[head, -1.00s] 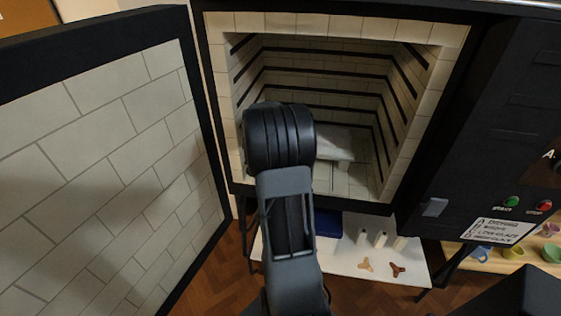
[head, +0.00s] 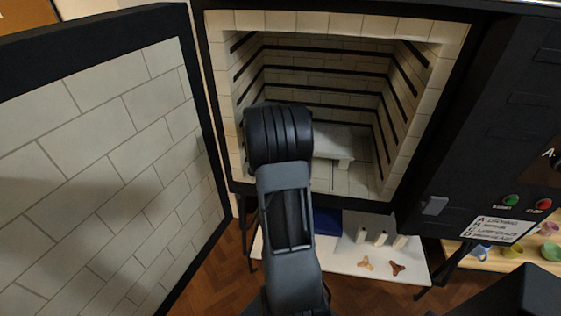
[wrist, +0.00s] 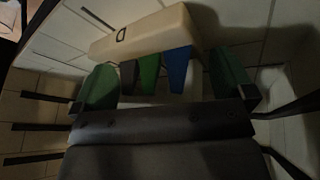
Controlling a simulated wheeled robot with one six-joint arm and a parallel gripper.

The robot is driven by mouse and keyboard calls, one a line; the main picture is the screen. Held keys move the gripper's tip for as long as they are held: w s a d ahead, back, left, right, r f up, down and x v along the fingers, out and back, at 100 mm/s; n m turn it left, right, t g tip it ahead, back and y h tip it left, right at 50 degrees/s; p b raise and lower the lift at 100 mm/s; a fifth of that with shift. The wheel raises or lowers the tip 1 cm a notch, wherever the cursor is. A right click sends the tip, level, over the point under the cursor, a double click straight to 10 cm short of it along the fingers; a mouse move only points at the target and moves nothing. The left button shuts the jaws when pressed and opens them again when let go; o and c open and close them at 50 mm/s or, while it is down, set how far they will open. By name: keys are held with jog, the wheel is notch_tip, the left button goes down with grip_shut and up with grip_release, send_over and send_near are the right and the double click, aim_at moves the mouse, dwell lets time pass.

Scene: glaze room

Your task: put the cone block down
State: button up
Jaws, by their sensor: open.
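The cone block (wrist: 145,33) shows in the wrist view as a cream bar marked with a dark letter that looks like D. A dark cone (wrist: 127,76), a green cone (wrist: 149,72) and a blue cone (wrist: 177,68) stand out from it. My gripper (wrist: 165,84) is open, with one green-padded finger on each side of the cones and visible gaps to them. The block lies just beyond the fingertips; what bears it is not clear. In the head view, my arm reaches into the open kiln (head: 335,22) and hides the gripper and block.
A pale shelf (head: 342,142) on short props stands inside the kiln, right of my wrist. Dark ridges line the kiln walls. The open kiln door (head: 95,150) is close on the left. A white low table (head: 345,262) with small props stands below.

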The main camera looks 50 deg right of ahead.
jog(key=shift+v, duration=3.85)
